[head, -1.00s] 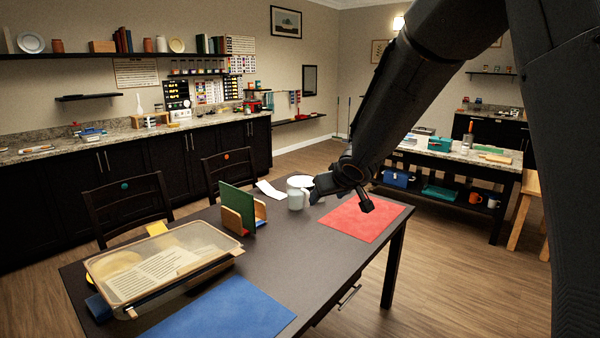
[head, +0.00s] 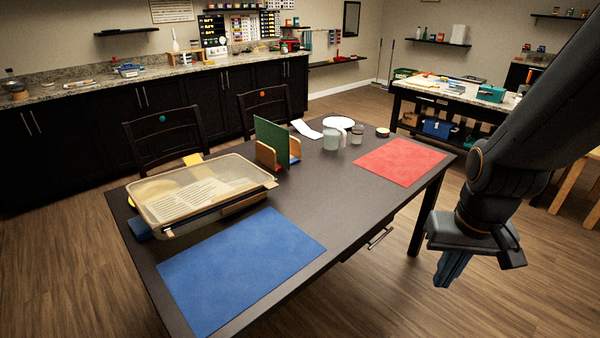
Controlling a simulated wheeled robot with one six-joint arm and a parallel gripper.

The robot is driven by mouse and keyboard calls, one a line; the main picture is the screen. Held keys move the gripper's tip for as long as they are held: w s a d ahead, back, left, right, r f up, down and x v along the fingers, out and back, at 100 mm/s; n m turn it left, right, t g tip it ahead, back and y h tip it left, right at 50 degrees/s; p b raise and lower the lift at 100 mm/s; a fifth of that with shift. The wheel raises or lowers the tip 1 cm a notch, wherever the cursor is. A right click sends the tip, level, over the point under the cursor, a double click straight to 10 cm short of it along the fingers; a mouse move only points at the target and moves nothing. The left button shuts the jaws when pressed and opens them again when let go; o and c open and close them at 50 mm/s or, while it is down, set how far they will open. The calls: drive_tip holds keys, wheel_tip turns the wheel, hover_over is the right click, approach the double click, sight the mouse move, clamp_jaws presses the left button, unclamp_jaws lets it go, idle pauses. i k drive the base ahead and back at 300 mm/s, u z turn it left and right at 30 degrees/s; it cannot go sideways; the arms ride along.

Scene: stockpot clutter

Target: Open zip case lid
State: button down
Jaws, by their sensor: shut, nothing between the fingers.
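The likely zip case is a wide, shallow box with a clear lid and tan edges (head: 240,206). It lies at the left end of the dark table, and its lid looks closed. Papers with printed lines show through the lid. My gripper (head: 452,270) hangs at the right of the head view, off the table's right front side and far from the case. Its fingers point down and are shut with nothing in them.
On the dark table (head: 345,205) are a blue mat (head: 240,268), a red mat (head: 400,161), a file holder with a green board (head: 271,143), a mug (head: 331,138) and a jar (head: 357,133). Chairs stand behind. The table's middle is clear.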

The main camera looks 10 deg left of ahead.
sight(270, 185)
drive_tip(key=z, duration=1.65)
drive_tip(key=k, duration=0.8)
drive_tip(key=u, duration=1.7)
drive_tip(key=i, duration=0.5)
drive_tip(key=z, duration=0.05)
